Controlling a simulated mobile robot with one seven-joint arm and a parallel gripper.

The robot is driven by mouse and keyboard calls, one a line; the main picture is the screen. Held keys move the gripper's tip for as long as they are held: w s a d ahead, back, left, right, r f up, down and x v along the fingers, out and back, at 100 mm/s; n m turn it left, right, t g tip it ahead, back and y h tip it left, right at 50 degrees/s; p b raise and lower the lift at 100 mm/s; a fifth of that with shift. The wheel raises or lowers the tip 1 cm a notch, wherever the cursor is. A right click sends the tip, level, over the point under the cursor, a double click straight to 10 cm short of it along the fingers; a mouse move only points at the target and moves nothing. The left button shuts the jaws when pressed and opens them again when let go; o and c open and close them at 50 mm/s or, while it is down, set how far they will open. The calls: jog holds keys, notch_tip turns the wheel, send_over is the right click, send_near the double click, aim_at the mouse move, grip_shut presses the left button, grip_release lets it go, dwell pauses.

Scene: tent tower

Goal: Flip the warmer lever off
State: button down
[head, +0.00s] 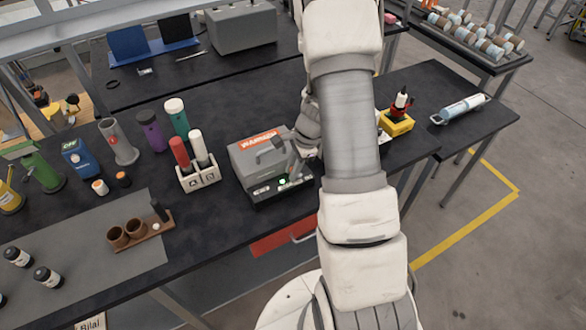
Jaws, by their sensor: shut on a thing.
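The warmer (255,158) is a grey box with an orange label on top and a dark base, standing on the black table near the middle. A small green light (283,182) glows on its front. My gripper (294,166) is at the right end of the warmer's front, low against it, and is shut on the warmer lever. The lever is mostly hidden by the fingers, so its exact position cannot be told. My arm covers the area just right of the warmer.
A white rack (199,179) with a red and a white tube stands just left of the warmer. Bottles, including a purple one (152,131), stand further left. A yellow block (397,124) with a red-black item and a clear bottle (460,109) lie right of my arm.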

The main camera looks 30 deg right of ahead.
jog(key=c, duration=1.1)
grip_release()
jog(key=shift+r, duration=0.1)
jog(key=v, duration=1.7)
jog(key=shift+r+p, duration=0.15)
jog(key=shift+p, duration=0.2)
jog(key=s+a+r+n+t, duration=0.1)
jog(key=s+a+r+n, duration=0.4)
jog(key=a+r+n, duration=0.4)
jog(key=s+a+r+n+t+h, duration=0.1)
jog(key=s+a+r+n, duration=0.1)
jog(key=s+n, duration=0.1)
jog(key=s+a+r+n+t, duration=0.1)
jog(key=s+a+r+n, duration=0.1)
jog(key=s+n, duration=0.1)
jog(key=s+a+r+n+t+h, duration=0.1)
jog(key=s+a+r+n, duration=0.1)
jog(key=s, duration=0.3)
jog(key=shift+s+a+r+n+h, duration=0.1)
jog(key=shift+s+a+n+h, duration=0.2)
jog(key=shift+n, duration=0.6)
